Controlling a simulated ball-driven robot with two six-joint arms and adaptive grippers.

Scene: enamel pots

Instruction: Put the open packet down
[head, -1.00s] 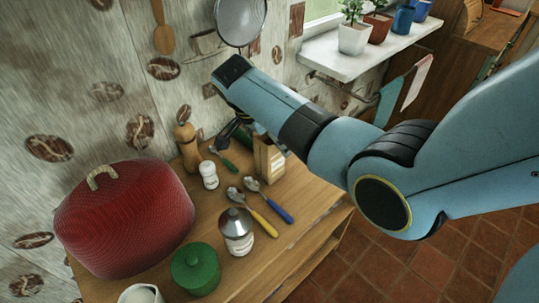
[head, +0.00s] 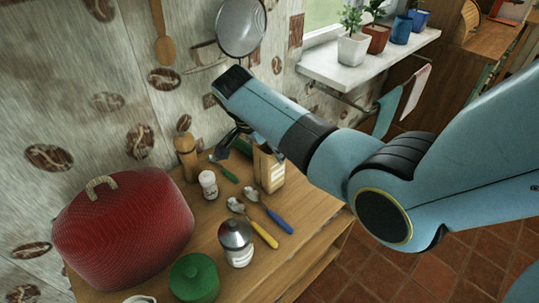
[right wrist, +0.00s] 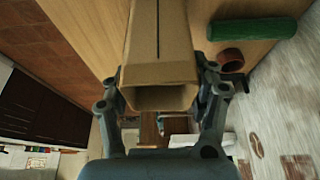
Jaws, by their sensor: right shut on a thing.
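The open packet (head: 270,170) is a tan, box-like paper bag with a pale label, upright at the back right of the wooden counter. My right gripper (head: 236,138) is at the packet's left side, partly hidden under my blue wrist. In the right wrist view the packet (right wrist: 160,72) sits between the two fingers of the right gripper (right wrist: 161,86), which are shut on it, and its open mouth faces the camera. Its base looks on or just above the counter; I cannot tell which. My left gripper is not in view.
Two spoons, yellow-handled (head: 258,228) and blue-handled (head: 275,217), lie just in front of the packet. A white shaker (head: 208,186), a wooden mill (head: 187,160), a silver-topped jar (head: 237,244), a green pot (head: 194,278) and a red cover (head: 125,230) stand leftward. A green cylinder (right wrist: 260,30) lies behind.

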